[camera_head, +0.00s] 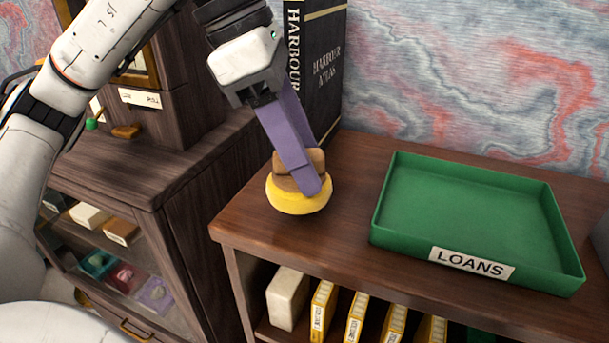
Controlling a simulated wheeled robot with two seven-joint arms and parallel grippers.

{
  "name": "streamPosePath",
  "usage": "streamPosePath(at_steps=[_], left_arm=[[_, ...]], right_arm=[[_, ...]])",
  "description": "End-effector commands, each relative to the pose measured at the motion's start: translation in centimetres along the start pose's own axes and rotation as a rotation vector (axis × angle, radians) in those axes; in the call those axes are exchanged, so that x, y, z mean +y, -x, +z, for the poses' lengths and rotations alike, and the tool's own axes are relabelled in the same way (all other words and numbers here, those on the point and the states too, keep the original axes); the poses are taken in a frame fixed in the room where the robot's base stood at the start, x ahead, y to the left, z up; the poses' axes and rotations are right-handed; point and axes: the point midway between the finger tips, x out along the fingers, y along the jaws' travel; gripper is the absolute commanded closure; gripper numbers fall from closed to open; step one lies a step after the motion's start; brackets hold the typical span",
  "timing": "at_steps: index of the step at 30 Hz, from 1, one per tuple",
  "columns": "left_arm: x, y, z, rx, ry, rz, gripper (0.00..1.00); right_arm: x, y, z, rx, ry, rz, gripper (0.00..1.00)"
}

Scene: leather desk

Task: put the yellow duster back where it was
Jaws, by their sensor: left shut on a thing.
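The yellow duster (298,204) has a round yellow pad and a brown block-shaped grip on top. It is at the left end of the brown shelf top, in front of the dark Harbour Atlas book. My left gripper (304,183) comes down from above and is shut on the duster's brown grip, its purple fingers on either side. The pad looks to be at or just above the wood; I cannot tell whether it touches. My right gripper does not show.
A green tray (478,210) labelled LOANS stands to the right on the shelf top (345,190). The tall Harbour Atlas (326,75) stands behind the duster. A dark wooden cabinet (130,170) is at left. Bare wood lies between duster and tray.

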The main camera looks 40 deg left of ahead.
Motion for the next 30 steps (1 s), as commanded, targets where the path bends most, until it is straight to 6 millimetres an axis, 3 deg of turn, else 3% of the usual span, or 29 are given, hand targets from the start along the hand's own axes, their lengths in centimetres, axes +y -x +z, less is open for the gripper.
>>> streamPosePath(at_steps=[7,19,20,22,30], left_arm=[[0.0,-3.0,-1.3,0.002,0.002,-0.001,0.67],[0.0,-3.6,-1.5,0.0,0.0,-0.001,0.67],[0.0,-3.5,-1.5,0.0,0.0,-0.001,0.44],[0.0,-3.4,-1.5,0.001,0.0,-0.001,0.32],[0.0,-3.4,-1.4,0.001,0.0,-0.001,0.3]], right_arm=[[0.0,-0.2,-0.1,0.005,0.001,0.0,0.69],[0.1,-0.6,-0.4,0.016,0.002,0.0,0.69],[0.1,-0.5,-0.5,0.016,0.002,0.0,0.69],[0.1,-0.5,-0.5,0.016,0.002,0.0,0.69],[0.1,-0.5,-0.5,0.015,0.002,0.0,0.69]])
